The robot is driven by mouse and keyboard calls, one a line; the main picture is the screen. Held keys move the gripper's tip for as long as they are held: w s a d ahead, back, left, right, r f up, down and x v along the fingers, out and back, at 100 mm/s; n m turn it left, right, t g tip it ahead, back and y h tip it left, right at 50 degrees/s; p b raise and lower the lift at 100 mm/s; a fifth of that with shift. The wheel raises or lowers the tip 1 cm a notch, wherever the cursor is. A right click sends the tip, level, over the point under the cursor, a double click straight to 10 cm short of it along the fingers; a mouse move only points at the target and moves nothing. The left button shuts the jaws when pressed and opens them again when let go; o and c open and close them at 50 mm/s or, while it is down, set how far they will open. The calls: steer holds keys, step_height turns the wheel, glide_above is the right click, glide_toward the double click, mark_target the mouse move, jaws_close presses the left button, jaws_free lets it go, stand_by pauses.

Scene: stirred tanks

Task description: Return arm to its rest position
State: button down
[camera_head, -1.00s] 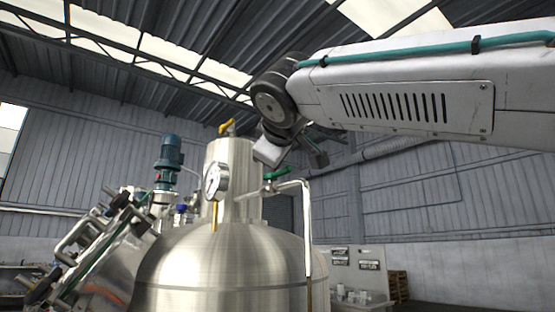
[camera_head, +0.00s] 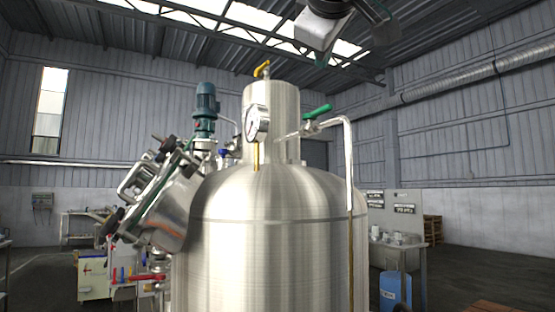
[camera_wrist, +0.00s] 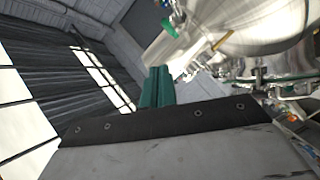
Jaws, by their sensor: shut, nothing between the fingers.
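My arm's end shows at the top edge of the head view, raised above the steel tank (camera_head: 270,240) and apart from it. My gripper (camera_head: 322,60) points down there and is small and dark. In the wrist view my gripper's green fingers (camera_wrist: 157,90) are together with nothing between them. The rest of my arm is out of the head view. The tank carries a pressure gauge (camera_head: 257,123), a yellow handle (camera_head: 262,69) on its neck and a green-handled valve (camera_head: 317,111) on a side pipe.
A green motor (camera_head: 206,105) and an angled steel vessel part (camera_head: 170,210) stand left of the tank. A blue container (camera_head: 395,290) and a bench (camera_head: 410,248) stand at right. The air around my arm's end looks clear.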

step_height(320, 180, down, 26)
steer(key=g+y, duration=0.1)
steer(key=g, duration=0.6)
steer(key=s+d+f+m+g, duration=0.2)
steer(key=s+d+f, duration=0.3)
steer(key=f, duration=0.5)
steer(key=s+d+f+m+g+y, duration=0.1)
steer(key=s+d+f+m+g, duration=0.2)
steer(key=s+f, duration=0.3)
steer(key=s+d+f+m+g, duration=0.3)
steer(key=s+d+f+m, duration=0.1)
steer(key=f, duration=1)
steer(key=shift+s+d+y, duration=0.4)
steer(key=shift+s+d, duration=0.5)
steer(key=shift+d, duration=0.45)
